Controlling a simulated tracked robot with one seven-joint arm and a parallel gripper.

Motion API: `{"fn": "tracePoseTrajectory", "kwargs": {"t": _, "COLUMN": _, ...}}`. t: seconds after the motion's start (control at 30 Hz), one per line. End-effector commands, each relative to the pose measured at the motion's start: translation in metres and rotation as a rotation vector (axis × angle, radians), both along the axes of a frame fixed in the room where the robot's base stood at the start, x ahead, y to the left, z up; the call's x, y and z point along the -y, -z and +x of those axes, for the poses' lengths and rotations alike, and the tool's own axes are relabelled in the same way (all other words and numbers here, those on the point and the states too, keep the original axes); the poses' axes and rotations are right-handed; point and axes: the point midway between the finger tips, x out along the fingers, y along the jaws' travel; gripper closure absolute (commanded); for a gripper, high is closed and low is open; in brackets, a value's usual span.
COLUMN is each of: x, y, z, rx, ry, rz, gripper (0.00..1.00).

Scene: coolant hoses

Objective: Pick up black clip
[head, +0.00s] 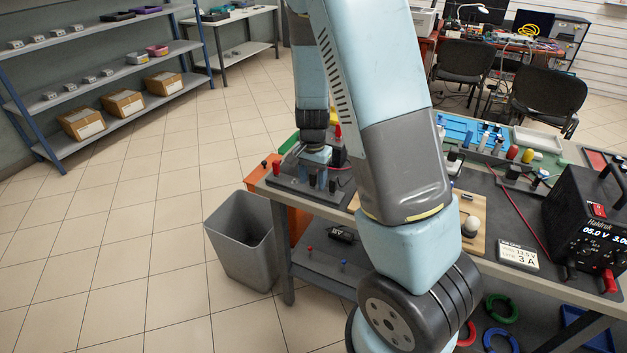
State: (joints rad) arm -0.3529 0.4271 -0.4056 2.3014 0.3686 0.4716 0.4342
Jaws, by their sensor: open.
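My arm arches over the table, and its wrist points down over a dark unit (290,187) at the table's left end. My gripper (318,172) is small and dark there; it is open. Its fingers are hard to tell from the dark upright parts around them. A small black upright piece (333,185) stands on the unit just right of the gripper; it may be the black clip, but I cannot tell for sure. My forearm hides the table part to the right of the unit.
A black power supply (585,232) and a white label card (518,256) are at the table's right. A blue tray (459,129) and small bottles are at the back. A grey bin (240,240) and an orange box (264,172) are at the left. The floor further left is clear.

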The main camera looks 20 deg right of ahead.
Motion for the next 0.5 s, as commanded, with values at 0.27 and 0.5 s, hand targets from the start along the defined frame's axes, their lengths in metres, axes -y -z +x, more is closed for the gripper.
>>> {"fn": "tracePoseTrajectory", "kwargs": {"t": 0.27, "x": 0.0006, "y": 0.0067, "z": -0.0002, "rx": 0.000, "ry": 0.001, "rz": 0.000, "gripper": 0.49}}
{"fn": "tracePoseTrajectory", "kwargs": {"t": 0.5, "x": 0.0006, "y": 0.0065, "z": -0.0001, "rx": 0.000, "ry": 0.001, "rz": 0.000, "gripper": 0.64}}
